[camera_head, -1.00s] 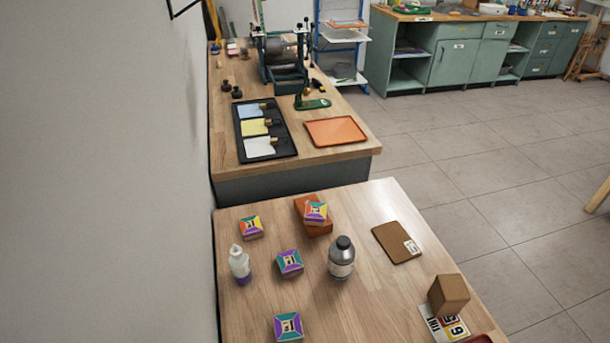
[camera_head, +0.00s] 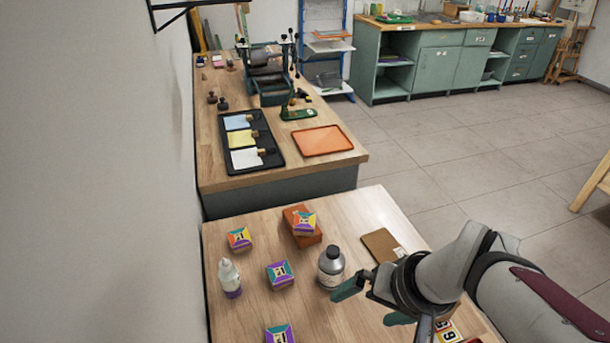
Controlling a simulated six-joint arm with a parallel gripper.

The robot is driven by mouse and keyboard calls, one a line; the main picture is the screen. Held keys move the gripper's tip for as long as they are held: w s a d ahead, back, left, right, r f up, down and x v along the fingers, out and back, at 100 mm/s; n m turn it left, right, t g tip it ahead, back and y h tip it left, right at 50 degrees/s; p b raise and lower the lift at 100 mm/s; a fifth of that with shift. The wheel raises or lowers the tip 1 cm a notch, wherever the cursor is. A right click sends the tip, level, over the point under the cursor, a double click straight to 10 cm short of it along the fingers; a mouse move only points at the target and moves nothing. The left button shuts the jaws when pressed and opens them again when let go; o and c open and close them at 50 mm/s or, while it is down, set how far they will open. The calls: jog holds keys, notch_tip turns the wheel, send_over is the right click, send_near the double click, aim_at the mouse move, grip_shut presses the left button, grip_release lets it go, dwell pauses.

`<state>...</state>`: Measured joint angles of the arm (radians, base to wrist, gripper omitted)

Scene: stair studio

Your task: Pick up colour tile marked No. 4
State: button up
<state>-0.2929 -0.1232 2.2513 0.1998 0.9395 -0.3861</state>
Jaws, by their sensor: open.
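Several small colour tiles with bright multicoloured tops lie on the near wooden table. One tile (camera_head: 239,238) is at the back left. A second tile (camera_head: 304,222) rests on a reddish-brown block (camera_head: 311,239). A third tile (camera_head: 280,273) is between the two bottles. A fourth tile (camera_head: 279,334) is at the bottom edge, partly cut off. Their marks are too small to read, so I cannot tell which is No. 4. My gripper (camera_head: 372,303) is open and empty, above the table's right part, right of the third tile and near the grey bottle.
A grey, dark-capped bottle (camera_head: 331,267) stands close to my gripper's left finger. A white bottle with a purple base (camera_head: 229,278) stands at the left. A brown board (camera_head: 379,243) is partly behind my arm. Number cards (camera_head: 447,331) lie at the lower right. A wall borders the left.

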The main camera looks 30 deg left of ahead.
jog(key=w+a+f+n+y, duration=0.2)
jog(key=w+a+n, duration=0.3)
jog(key=a, duration=0.6)
jog(key=n+t, duration=0.3)
jog(key=n, duration=0.1)
send_near(240, 240)
jog(key=shift+y, duration=0.3)
jog(key=x, duration=0.4)
jog(key=shift+w+d+f, duration=0.15)
jog(key=shift+w+d, duration=0.05)
jog(key=shift+w, duration=0.1)
jog(key=x, duration=0.6)
jog(key=shift+s+f, duration=0.1)
jog(key=shift+s, duration=0.1)
jog(key=c, duration=1.4)
jog(key=shift+o, duration=0.2)
